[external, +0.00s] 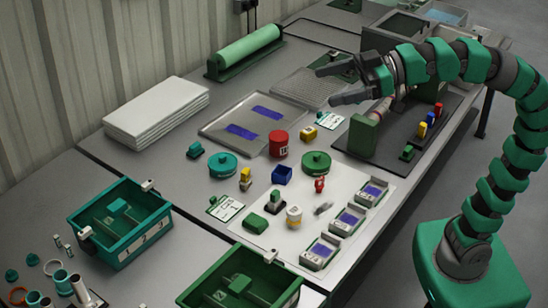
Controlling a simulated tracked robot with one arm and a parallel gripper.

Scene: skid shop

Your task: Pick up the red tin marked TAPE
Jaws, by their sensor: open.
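A red tin (278,145) with a pale label stands upright on the bench, at the lower right corner of a flat grey tray. The label's lettering is too small to read in full. My gripper (325,86) is open and empty, its two fingers pointing left. In the picture it is above and to the right of the red tin, apart from it, over the back part of the bench.
A teal round tin (222,165) and a green round tin (316,163) flank the red tin. A small yellow block (309,133) and a blue open box (282,175) are close by. The grey tray (215,130) lies behind. Teal (150,245) and green bins stand in front.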

